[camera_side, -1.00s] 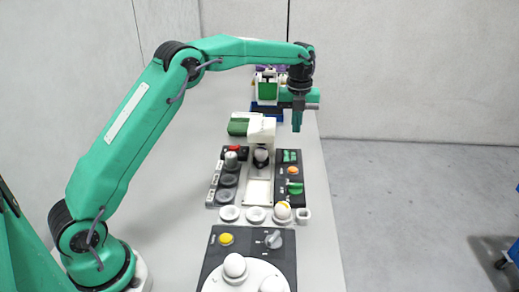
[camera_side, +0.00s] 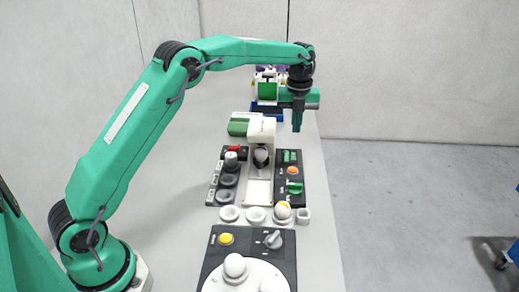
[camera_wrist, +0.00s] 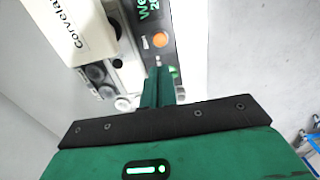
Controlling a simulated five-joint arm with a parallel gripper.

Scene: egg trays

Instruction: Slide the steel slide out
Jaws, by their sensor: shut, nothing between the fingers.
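My gripper (camera_side: 297,128) hangs pointing down, shut and empty, at the right side of the bench, beyond and to the right of the white machine (camera_side: 261,131). Its green fingers (camera_wrist: 157,88) are together in the wrist view. A pale flat plate (camera_side: 258,193) lies in a dark-edged bed in front of the machine; I cannot tell for sure whether it is the steel slide. An egg-like grey-white object (camera_side: 261,156) sits under the machine's head. My gripper is apart from all of these.
A dark panel (camera_side: 291,173) with an orange button and green controls stands right of the plate. A dark strip with round cups (camera_side: 228,181) stands left. Round cups, one with an egg (camera_side: 283,210), and a turntable (camera_side: 240,278) are in front. The bench's right edge is close to my gripper.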

